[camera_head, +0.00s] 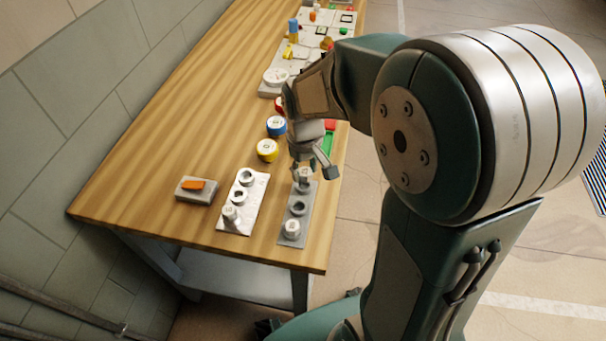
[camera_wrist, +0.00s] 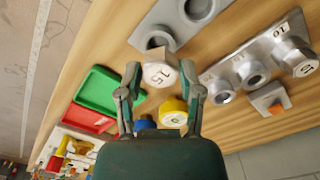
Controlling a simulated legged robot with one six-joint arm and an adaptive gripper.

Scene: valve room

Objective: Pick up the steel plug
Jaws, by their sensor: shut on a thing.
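The steel plug (camera_wrist: 160,74) is a pale hexagonal-headed piece marked 15, held between the fingertips of my gripper (camera_wrist: 162,80) in the wrist view. In the head view, the plug (camera_head: 304,175) is at the far end of the grey plate (camera_head: 298,207), below my gripper (camera_head: 312,166). The grey plate has a ring-shaped hole in its middle and another plug (camera_head: 291,229) at its near end. In the wrist view, the held plug overlaps one hole of the grey plate (camera_wrist: 182,27). I cannot tell whether it is clear of that hole.
A pale plate (camera_head: 257,190) with ring holes and a plug stands left of the grey plate. Further left is a grey block with an orange piece (camera_head: 193,185). Yellow (camera_head: 267,150) and blue (camera_head: 277,126) round pieces and a green tray (camera_wrist: 96,88) are close by. The left tabletop is clear.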

